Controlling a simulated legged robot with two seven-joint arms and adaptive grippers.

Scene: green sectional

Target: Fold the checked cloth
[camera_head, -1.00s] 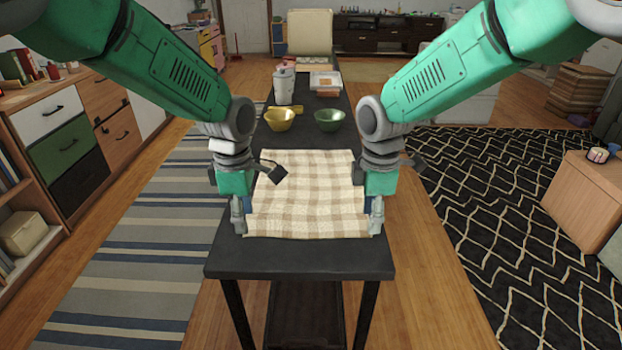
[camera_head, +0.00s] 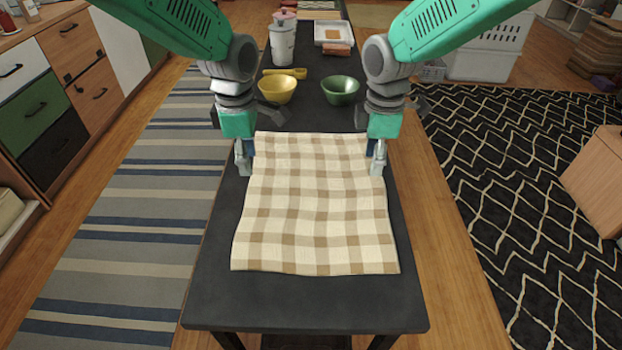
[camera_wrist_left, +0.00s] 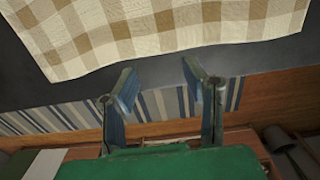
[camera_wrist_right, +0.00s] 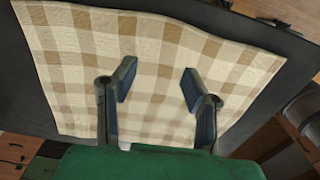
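The checked cloth (camera_head: 315,215), cream with tan squares, lies spread and slightly wavy on the dark table (camera_head: 300,305). It also shows in the left wrist view (camera_wrist_left: 170,22) and the right wrist view (camera_wrist_right: 75,75). My left gripper (camera_head: 243,168) is at the cloth's far left side; in the left wrist view its fingers (camera_wrist_left: 160,72) are apart with nothing between them, just off the cloth's edge. My right gripper (camera_head: 377,168) is at the far right side; in the right wrist view its fingers (camera_wrist_right: 157,78) are apart, with the cloth in view behind them.
A yellow bowl (camera_head: 277,89) and a green bowl (camera_head: 340,90) stand beyond the cloth. A white canister (camera_head: 283,42) and a white tray (camera_head: 333,33) are farther back. The table's near end is bare.

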